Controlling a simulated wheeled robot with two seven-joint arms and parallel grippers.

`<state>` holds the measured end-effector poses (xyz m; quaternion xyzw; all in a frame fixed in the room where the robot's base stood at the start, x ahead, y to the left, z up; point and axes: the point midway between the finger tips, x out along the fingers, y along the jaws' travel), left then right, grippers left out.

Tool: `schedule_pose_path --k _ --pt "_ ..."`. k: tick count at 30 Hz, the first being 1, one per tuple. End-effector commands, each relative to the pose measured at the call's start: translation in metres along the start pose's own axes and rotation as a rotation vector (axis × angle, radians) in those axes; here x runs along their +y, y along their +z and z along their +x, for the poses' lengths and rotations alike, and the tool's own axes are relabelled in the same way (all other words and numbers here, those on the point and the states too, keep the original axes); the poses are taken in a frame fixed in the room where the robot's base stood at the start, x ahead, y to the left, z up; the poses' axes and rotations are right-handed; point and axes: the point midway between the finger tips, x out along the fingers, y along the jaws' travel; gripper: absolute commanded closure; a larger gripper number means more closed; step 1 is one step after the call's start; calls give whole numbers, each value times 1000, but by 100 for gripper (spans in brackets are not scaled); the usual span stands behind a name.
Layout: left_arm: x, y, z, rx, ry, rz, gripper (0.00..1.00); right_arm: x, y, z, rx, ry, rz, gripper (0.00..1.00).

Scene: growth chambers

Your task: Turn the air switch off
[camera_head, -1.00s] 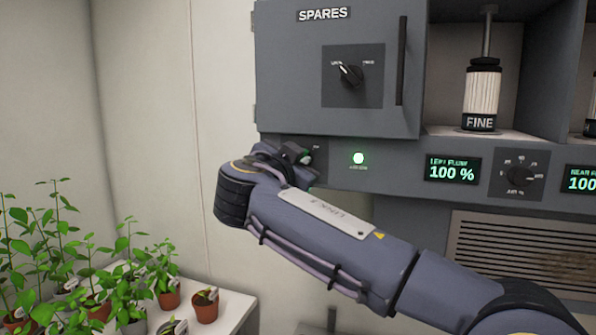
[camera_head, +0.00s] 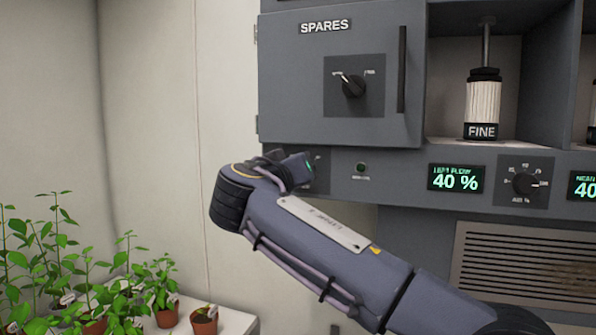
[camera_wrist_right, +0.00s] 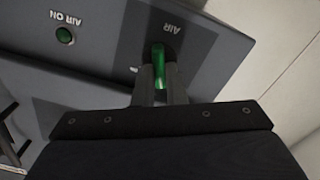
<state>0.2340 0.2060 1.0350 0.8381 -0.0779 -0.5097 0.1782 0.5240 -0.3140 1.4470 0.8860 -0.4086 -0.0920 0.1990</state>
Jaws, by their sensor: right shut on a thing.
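The air switch is a green handle (camera_wrist_right: 158,54) on a dark plate marked AIR, seen in the right wrist view. My right gripper (camera_wrist_right: 160,82) is shut on this handle, one finger on each side. In the head view my right arm's wrist covers most of the switch at the lower left of the panel, and the gripper is largely hidden there. The AIR ON lamp (camera_head: 361,169) is dark green and unlit; it also shows unlit in the right wrist view (camera_wrist_right: 64,35). My left gripper is not in view.
The left flow display (camera_head: 456,178) reads 40 %, with a dial (camera_head: 525,182) beside it. The SPARES door (camera_head: 290,90) with a knob (camera_head: 352,86) is above. A FINE filter (camera_head: 482,105) stands in an open bay. Potted plants (camera_head: 204,321) stand at lower left.

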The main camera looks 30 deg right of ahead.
Motion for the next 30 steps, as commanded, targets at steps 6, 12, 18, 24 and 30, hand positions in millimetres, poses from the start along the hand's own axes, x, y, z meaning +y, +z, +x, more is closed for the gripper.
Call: schedule_pose_path --k 6,12,18,24,30 --pt "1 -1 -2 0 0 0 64 -1 0 0 -1 0 -168 100" --pt "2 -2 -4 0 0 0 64 -2 0 0 0 0 -276 100" --pt "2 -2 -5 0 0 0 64 -2 0 0 0 -1 -337 100" --pt "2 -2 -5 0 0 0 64 -2 0 0 1 -1 -360 100" --pt "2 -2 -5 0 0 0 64 -2 0 0 1 -1 -362 100"
